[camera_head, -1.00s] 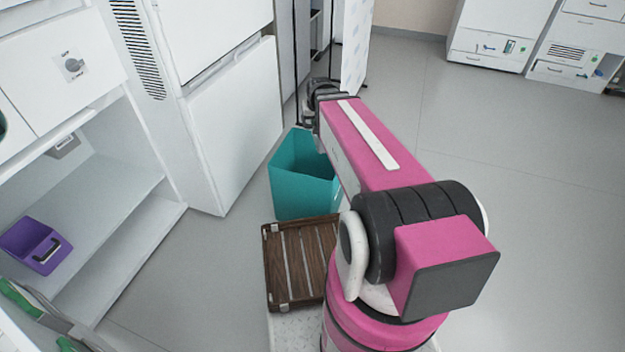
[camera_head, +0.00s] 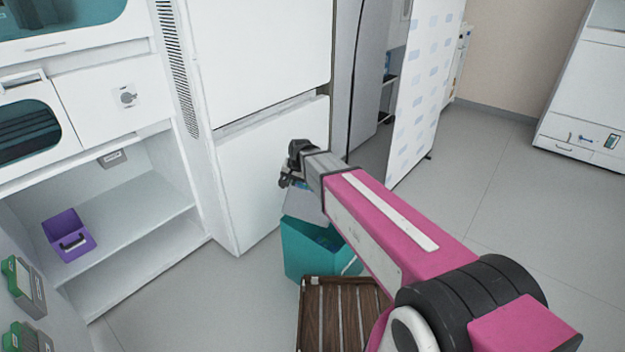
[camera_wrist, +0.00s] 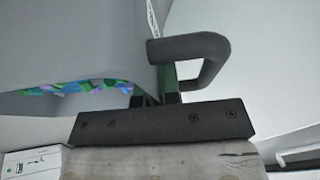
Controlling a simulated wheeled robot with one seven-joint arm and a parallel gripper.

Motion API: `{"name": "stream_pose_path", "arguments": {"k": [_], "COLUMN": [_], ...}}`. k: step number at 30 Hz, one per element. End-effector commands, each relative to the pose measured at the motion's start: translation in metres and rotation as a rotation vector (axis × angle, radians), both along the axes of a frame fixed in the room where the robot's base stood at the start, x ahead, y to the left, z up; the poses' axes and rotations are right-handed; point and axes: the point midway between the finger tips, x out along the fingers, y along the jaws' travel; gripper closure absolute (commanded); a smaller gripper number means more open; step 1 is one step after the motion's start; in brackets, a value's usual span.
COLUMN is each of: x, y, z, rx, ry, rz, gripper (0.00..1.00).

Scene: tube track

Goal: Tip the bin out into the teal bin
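A pale grey bin (camera_head: 306,204) hangs from my gripper (camera_head: 290,178) just above the teal bin, partly hidden by my arm. In the wrist view the grey bin (camera_wrist: 65,45) fills the left, with multicoloured bits (camera_wrist: 85,87) along its edge and a dark loop handle (camera_wrist: 215,60). My gripper (camera_wrist: 168,97) is shut at the handle; the exact contact is partly hidden. The teal bin (camera_head: 307,258) stands upright on the floor, its open top partly covered by the grey bin and my arm.
A brown slatted crate (camera_head: 322,318) lies in front of the teal bin. A tall white cabinet (camera_head: 265,165) stands close behind. A purple bin (camera_head: 68,236) sits on the low shelf at left. The floor (camera_head: 490,215) at right is clear.

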Motion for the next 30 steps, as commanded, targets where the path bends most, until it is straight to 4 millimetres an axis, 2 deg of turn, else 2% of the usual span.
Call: {"name": "stream_pose_path", "arguments": {"k": [3, 6, 28, 30], "x": [-0.001, -0.001, 0.017, 0.021], "y": [0.011, 0.011, -0.017, -0.023], "z": [-0.001, 0.001, 0.064, 0.06], "rx": [0.009, 0.028, 0.459, 0.508], "ry": [0.01, 0.023, 0.274, 0.307], "rz": [-0.003, -0.007, -0.004, -0.006], "gripper": [1.0, 1.0, 1.0, 1.0]}}
